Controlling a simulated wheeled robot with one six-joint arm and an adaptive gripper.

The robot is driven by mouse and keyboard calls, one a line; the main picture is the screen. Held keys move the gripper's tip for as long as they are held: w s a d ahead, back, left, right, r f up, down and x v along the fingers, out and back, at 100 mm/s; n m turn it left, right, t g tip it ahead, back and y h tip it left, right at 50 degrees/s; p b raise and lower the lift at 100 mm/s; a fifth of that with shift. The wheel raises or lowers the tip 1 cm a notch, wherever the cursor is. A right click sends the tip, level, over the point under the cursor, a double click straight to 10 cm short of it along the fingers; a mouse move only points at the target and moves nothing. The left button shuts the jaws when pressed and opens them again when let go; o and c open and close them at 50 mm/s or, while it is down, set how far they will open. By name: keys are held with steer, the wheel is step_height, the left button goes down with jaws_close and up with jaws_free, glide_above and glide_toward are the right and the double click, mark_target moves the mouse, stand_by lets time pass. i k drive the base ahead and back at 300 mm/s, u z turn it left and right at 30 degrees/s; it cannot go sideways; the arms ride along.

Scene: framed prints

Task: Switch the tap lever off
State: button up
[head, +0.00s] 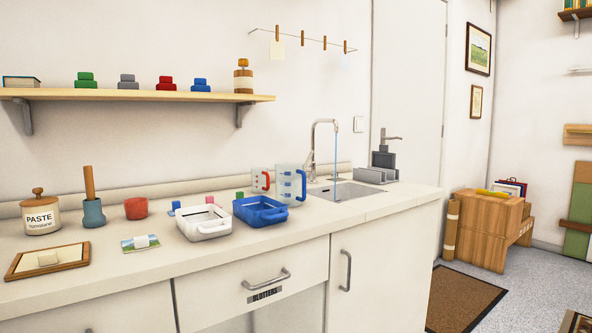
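The metal tap (315,140) has a tall curved spout and stands behind the counter sink (347,191). A thin blue stream of water (336,158) falls from its spout into the sink. The tap lever seems to be the small metal part at the tap's lower left (309,166); its exact position is too small to tell. My gripper is not in view.
A clear jug with red marks (262,180), a white tray (204,222) and a blue tray (260,211) stand left of the sink. A grey rack (375,175) stands at its right. A shelf (140,95) hangs above the counter's left part. The front counter edge is mostly clear.

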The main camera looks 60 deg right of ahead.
mark_target(310, 157)
steer(key=z, duration=2.25)
steer(key=k, duration=0.5)
steer(key=z, duration=1.1)
steer(key=i, duration=0.65)
steer(key=u, duration=1.25)
